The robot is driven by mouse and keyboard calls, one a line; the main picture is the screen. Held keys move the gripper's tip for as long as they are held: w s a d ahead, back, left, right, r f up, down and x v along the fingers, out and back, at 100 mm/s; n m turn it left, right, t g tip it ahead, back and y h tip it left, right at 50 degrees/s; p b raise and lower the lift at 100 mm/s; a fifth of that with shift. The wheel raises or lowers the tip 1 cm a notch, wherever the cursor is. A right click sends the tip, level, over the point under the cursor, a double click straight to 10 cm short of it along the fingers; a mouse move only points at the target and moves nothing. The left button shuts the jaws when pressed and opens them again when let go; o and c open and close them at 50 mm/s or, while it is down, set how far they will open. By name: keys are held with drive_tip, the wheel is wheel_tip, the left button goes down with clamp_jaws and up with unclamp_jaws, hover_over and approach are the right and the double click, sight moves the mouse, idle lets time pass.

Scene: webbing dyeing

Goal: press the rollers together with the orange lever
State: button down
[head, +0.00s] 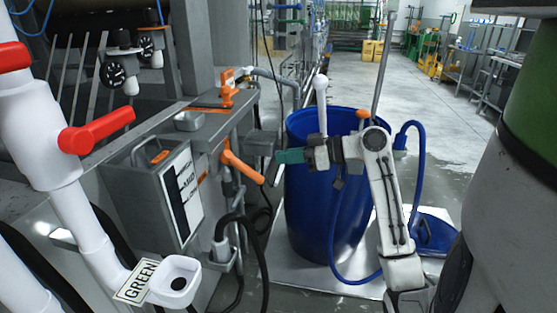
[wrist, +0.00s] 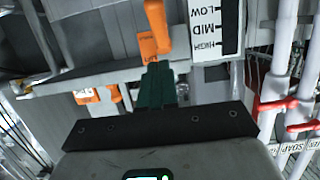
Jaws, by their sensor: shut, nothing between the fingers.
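An orange lever (head: 241,167) sticks out from the side of the grey machine, slanting down to the right in the head view. It also shows at the top middle of the wrist view (wrist: 158,28), with an orange tag (wrist: 147,46) beside it. My gripper (head: 284,157) is shut and empty, its teal fingers pointing left toward the machine. In the wrist view the fingers (wrist: 157,80) appear just below the lever's end; I cannot tell whether they touch it. A second orange handle (head: 228,92) sits higher, on the machine's top. The rollers are not clearly visible.
A blue barrel (head: 315,215) stands behind my gripper, with a blue hose (head: 419,160) to its right. A grey box with a LOW/MID/HIGH label (head: 180,195) is left of the lever. White pipes with a red valve handle (head: 97,130) fill the left foreground.

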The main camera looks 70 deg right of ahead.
drive_tip(key=v, duration=0.6)
drive_tip(key=shift+s+r, duration=0.3)
drive_tip(key=w+a+f+m+g+y+p, duration=0.1)
drive_tip(key=w+a+f+g+p, duration=0.2)
drive_tip(key=w+a+f, duration=0.65)
drive_tip(key=w+a+f+m+g+y+p, duration=0.1)
drive_tip(key=w+a+f+g+y+p, duration=0.15)
drive_tip(key=w+a+f, duration=0.7)
drive_tip(key=s+a+f+g+h+p, duration=0.1)
drive_tip(key=s+a+g, duration=0.1)
drive_tip(key=s+a, duration=0.4)
drive_tip(key=s+a+f+g+p, duration=0.1)
drive_tip(key=s+a+f+g, duration=0.15)
drive_tip(key=a, duration=0.55)
drive_tip(key=s+a+f+g+h+p, duration=0.1)
drive_tip(key=s+a+g+h+p, duration=0.1)
drive_tip(key=s, duration=0.9)
drive_tip(key=shift+s+n+g+h, duration=0.4)
drive_tip(key=shift+g+h, duration=0.45)
drive_tip(key=shift+g, duration=0.15)
drive_tip(key=shift+a, duration=0.1)
